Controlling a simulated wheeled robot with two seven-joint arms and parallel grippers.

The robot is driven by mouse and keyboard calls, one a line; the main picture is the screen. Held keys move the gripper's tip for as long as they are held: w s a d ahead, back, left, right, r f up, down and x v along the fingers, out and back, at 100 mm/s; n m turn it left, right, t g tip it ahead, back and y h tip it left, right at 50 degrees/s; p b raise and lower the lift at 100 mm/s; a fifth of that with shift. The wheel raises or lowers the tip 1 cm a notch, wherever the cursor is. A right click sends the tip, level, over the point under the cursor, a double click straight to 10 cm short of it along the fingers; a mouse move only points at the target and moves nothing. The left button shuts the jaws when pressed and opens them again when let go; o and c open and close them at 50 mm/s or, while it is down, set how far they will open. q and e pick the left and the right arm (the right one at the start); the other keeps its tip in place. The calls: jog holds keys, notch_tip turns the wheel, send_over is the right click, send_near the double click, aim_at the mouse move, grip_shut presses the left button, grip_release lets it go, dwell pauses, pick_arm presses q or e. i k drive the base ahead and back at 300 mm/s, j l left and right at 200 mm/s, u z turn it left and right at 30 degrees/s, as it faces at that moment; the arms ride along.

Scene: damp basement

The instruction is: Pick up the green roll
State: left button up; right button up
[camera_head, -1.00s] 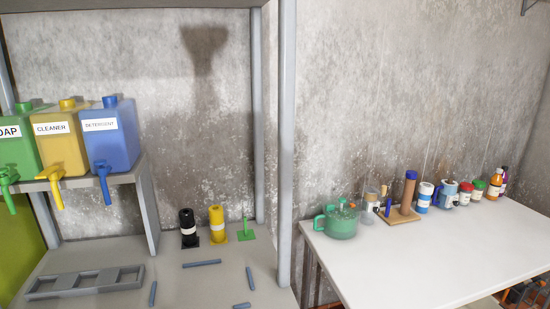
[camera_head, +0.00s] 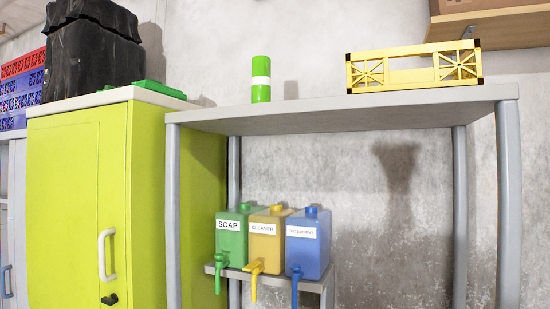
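The green roll (camera_head: 260,92) stands upright on the top shelf (camera_head: 350,108) of the grey rack, left of the shelf's middle. It is a green cylinder with a white band around it. Neither of my grippers shows in the head view.
A yellow crate (camera_head: 414,69) sits on the same shelf to the right. A lime-green cabinet (camera_head: 75,200) stands left of the rack with a black bundle (camera_head: 95,45) on top. Soap (camera_head: 231,238), cleaner (camera_head: 266,240) and detergent (camera_head: 307,245) dispensers stand on a lower ledge. A wooden shelf (camera_head: 500,25) hangs upper right.

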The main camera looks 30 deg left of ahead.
aim_at(260, 80)
jog(key=u, duration=1.1)
jog(key=i+l+z, duration=0.1)
jog(key=z, duration=0.6)
jog(key=i+z, duration=0.2)
jog(key=i, duration=0.2)
jog(key=i+j+z, duration=0.2)
jog(key=i, duration=0.2)
jog(key=i+j+z, duration=0.15)
jog(key=i, duration=0.25)
